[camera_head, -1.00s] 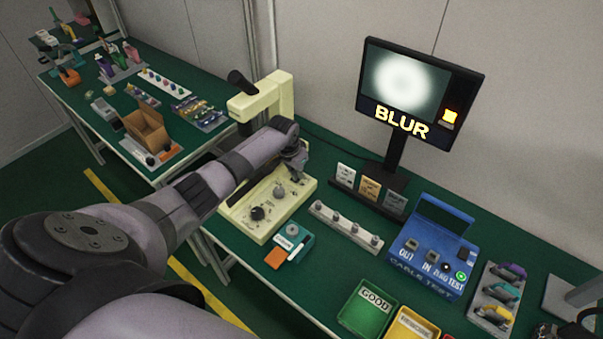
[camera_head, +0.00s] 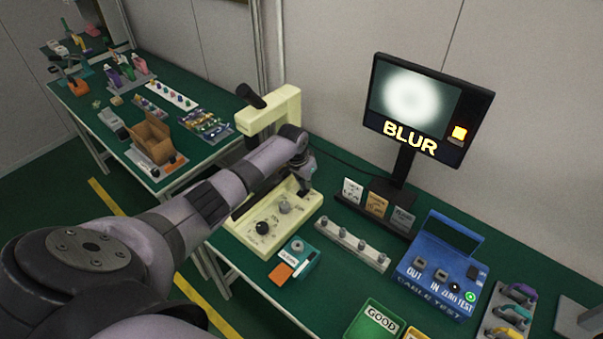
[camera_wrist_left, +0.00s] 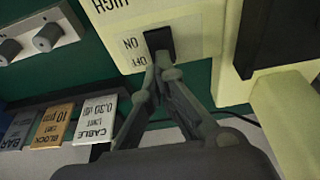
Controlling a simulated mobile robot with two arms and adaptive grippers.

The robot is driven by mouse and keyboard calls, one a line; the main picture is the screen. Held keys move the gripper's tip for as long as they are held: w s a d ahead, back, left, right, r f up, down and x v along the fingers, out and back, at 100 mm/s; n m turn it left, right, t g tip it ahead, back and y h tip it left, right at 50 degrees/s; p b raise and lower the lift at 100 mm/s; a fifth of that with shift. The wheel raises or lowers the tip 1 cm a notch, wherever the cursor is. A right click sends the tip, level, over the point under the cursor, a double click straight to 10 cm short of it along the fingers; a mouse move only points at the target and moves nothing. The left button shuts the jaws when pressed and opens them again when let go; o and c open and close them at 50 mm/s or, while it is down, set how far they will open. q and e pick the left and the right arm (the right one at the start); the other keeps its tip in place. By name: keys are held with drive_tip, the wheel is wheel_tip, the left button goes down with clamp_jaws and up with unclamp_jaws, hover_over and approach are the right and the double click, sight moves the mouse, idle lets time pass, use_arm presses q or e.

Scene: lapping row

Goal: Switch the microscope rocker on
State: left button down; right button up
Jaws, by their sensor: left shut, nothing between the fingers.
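The cream microscope (camera_head: 268,222) stands on the green table, its arm and eyepiece rising behind my left arm. In the left wrist view its black rocker (camera_wrist_left: 159,41) sits in the cream base beside the printed words ON and OFF. My left gripper (camera_wrist_left: 163,68) is shut and empty, its fingertips at the rocker's lower edge, touching or almost touching it. In the head view my left gripper (camera_head: 303,188) is at the right edge of the base, and the rocker cannot be made out. The monitor (camera_head: 420,105) shows a white blurred spot and the word BLUR. My right gripper is not in view.
Right of the microscope are a strip of knobs (camera_head: 352,243), a card stand (camera_head: 376,207) and a blue cable tester (camera_head: 438,268). A small teal box (camera_head: 297,254) lies in front. A green GOOD bin (camera_head: 374,322) is at the near edge.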

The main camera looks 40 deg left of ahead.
sight(304, 193)
use_arm(q)
drive_tip(key=p+v, duration=0.3)
drive_tip(key=w+p+v, duration=0.1)
drive_tip(key=shift+s+d+r, duration=0.15)
drive_tip(key=shift+r, duration=0.3)
drive_tip(key=shift+s+r+b, duration=0.1)
drive_tip(key=shift+s+b, duration=0.35)
drive_tip(key=s+v, duration=0.1)
drive_tip(key=v, duration=0.7)
drive_tip(key=shift+s+a+b, duration=0.25)
drive_tip(key=shift+s+b, duration=0.15)
drive_tip(key=shift+b, duration=0.05)
